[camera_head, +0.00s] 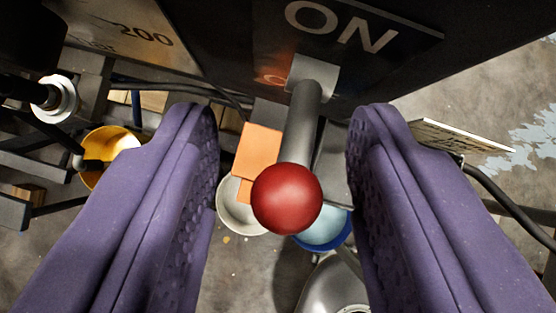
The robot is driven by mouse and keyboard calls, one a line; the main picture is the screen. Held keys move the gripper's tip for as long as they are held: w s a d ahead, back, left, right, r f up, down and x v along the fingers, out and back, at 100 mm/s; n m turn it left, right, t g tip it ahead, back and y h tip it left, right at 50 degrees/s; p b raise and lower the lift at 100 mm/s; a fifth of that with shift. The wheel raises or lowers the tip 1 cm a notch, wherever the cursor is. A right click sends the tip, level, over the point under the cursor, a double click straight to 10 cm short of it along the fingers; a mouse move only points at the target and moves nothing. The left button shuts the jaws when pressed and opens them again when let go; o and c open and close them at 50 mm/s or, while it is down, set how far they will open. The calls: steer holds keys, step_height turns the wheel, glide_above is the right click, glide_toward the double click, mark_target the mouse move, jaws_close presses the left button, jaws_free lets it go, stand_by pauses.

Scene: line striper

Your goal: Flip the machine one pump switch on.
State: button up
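The pump switch is a grey lever (302,120) with a red ball knob (287,198) at its end. It comes out of a small metal bracket (314,76) on a dark panel (420,70), just below a white "ON" label (341,25). The lever points down and toward me in the view. My gripper (283,130) has purple padded fingers that are wide open. The knob and lever lie between the fingers, with a clear gap on both sides. Neither finger visibly touches the lever. No "OFF" label shows.
Below lie an orange block (257,150), a pale bowl (236,212), a blue bucket (328,236) and a yellow round container (108,150). Dark frame bars and a black hose (190,88) are at left. A cable (505,203) hangs at right. Concrete floor shows beneath.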

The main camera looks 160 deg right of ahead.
steer(key=shift+r, duration=0.1)
steer(key=v, duration=0.7)
steer(key=shift+a+r, duration=0.2)
steer(key=shift+r, duration=0.1)
